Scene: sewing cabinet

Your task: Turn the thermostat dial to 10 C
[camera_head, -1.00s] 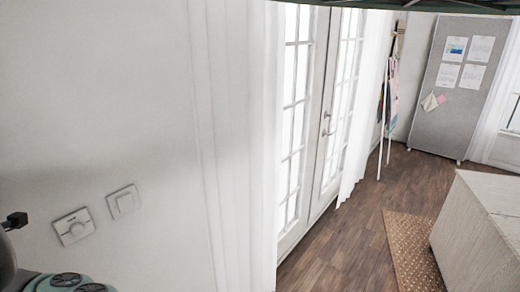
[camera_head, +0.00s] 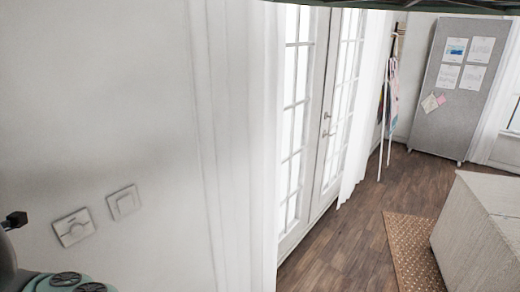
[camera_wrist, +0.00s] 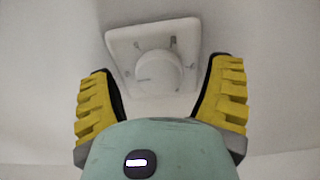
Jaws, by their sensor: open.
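The thermostat is a white square plate (camera_wrist: 122,40) with a round white dial (camera_wrist: 158,73) in the wrist view. Small marks show around the dial, but they are too blurred to read. My gripper (camera_wrist: 160,75) is open, with one yellow ridged finger on each side of the dial in the picture. I see no contact between the fingers and the dial. The gripper's fingers are not visible there; only a part of my arm shows at the left edge.
A white wall switch (camera_head: 124,202) sits right of the thermostat. White curtains (camera_head: 250,150) and glazed doors (camera_head: 325,130) are further right. A pale cabinet (camera_head: 470,240) stands at the lower right on a wooden floor (camera_head: 365,215). A grey board (camera_head: 455,95) stands at the back.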

